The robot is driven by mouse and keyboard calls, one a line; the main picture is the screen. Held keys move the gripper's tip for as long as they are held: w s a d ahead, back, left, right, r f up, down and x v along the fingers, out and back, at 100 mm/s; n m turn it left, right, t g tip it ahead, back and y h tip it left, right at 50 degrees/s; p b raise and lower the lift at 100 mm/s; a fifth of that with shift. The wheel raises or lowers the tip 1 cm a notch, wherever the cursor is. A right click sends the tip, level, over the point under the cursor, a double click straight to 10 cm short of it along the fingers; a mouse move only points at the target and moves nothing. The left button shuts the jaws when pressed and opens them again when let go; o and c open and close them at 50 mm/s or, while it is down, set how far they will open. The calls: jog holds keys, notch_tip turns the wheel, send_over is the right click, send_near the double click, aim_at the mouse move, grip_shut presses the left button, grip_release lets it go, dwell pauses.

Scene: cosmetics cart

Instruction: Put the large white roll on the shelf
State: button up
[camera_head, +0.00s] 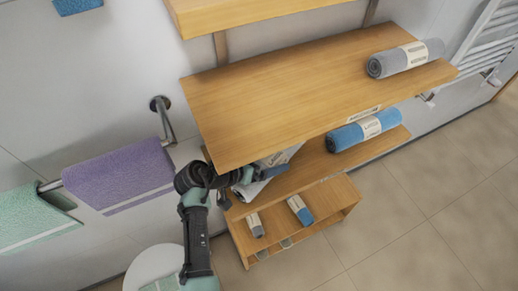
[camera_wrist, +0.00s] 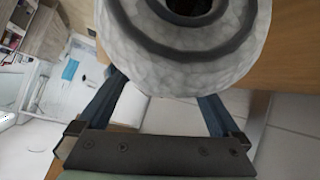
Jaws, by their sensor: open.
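The large white roll (camera_wrist: 190,75) fills the upper middle of the wrist view, its end with a grey spiral and dark centre hole facing my camera. In the head view, a pale roll shape (camera_head: 250,189) shows beside my gripper, mostly hidden by the upper board and my arm. My gripper (camera_wrist: 160,95) is open, with one blue-grey finger on each side of the roll's lower edge. I cannot tell whether the fingers touch it. The wooden shelf unit (camera_head: 270,90) has a wide upper board, a board below it and a low box at the bottom.
A grey roll (camera_head: 405,58) lies on the upper board's right end. A blue roll (camera_head: 363,129) lies on the board below. A small grey roll (camera_head: 255,225) and small blue roll (camera_head: 300,210) lie on the low box. A purple towel (camera_head: 120,175) hangs at left.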

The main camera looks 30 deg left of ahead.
notch_tip(320, 180, up, 7)
send_over(245, 194)
jog(key=w+a, duration=0.2)
jog(key=a, duration=0.2)
jog(key=shift+s+d, duration=0.25)
